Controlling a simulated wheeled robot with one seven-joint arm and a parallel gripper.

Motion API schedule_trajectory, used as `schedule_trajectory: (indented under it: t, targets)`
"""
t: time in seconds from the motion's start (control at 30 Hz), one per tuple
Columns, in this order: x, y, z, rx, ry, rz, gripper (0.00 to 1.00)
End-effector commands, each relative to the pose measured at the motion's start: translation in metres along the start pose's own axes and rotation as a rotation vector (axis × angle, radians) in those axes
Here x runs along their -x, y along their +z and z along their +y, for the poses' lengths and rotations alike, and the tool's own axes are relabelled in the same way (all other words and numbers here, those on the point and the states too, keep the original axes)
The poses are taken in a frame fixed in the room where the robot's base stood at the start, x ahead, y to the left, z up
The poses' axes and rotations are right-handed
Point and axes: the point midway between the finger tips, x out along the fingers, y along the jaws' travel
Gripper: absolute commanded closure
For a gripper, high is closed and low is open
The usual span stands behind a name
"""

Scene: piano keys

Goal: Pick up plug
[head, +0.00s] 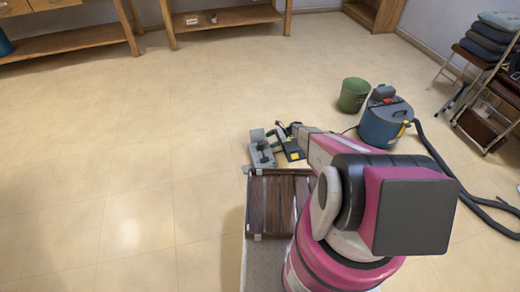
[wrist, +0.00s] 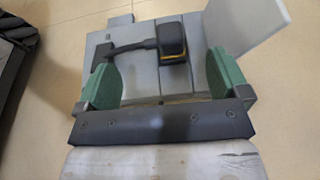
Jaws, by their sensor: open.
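In the wrist view, my gripper (wrist: 165,78) is open, its two green fingertips set wide apart. Between and beyond them is a dark block with a yellow edge (wrist: 173,42), joined to a dark bar that runs left toward the left fingertip. It is over a grey body (wrist: 150,72) with flat panels. I see nothing gripped. I cannot tell for certain whether the dark block is the plug.
A green bin (head: 353,95) and a blue vacuum cleaner (head: 385,122) with a dark hose (head: 440,165) stand to the right of my arm. Wooden shelves (head: 228,17) line the back wall. Folding chairs (head: 490,75) are at the right. The tiled floor at left is clear.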

Motion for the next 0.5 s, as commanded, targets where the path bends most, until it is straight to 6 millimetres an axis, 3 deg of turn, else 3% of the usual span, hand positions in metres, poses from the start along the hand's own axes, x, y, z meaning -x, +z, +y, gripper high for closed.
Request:
schedule_trajectory:
  t: [0.1, 0.33, 0.5]
  targets:
    - [-0.017, 0.000, 0.000, 0.001, 0.001, 0.002, 0.06]
    - [-0.032, 0.001, 0.001, 0.001, 0.001, 0.002, 0.06]
    - [-0.054, 0.002, 0.002, 0.001, 0.001, 0.002, 0.06]
